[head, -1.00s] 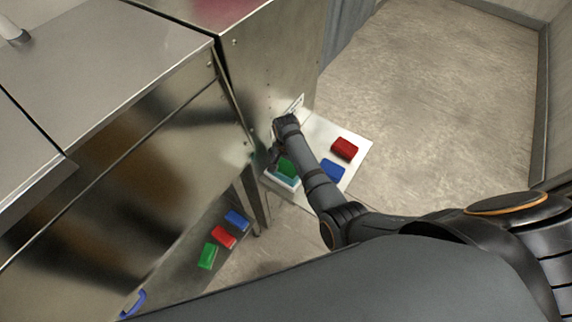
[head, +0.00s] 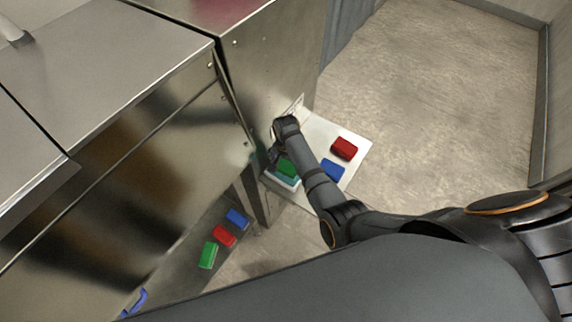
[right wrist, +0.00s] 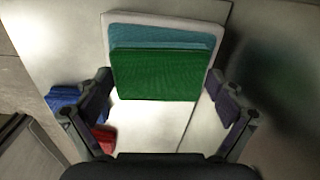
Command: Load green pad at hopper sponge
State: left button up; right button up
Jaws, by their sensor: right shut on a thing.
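My right gripper (head: 277,158) is low over the white shelf beside the metal cabinet. The pad also shows below the gripper in the head view (head: 287,168). The pad overlaps a teal sponge-like block (right wrist: 165,36) in a white tray (right wrist: 160,17). I cannot tell whether pad and block touch. My left gripper is not in view.
A blue block (head: 332,171) and a dark red block (head: 344,148) lie on the white shelf (head: 358,151). Lower left, blue (head: 237,219), red (head: 223,237) and green (head: 207,255) blocks lie on another surface. The metal cabinet (head: 270,60) stands close by; the right floor is clear.

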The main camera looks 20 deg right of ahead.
aim_at(286, 166)
jog(key=shift+s, duration=0.1)
notch_tip(286, 166, up, 2)
jog(key=shift+r+p, duration=0.1)
jog(key=shift+p, duration=0.4)
jog(key=shift+r, duration=2.4)
jog(key=shift+f, duration=2.6)
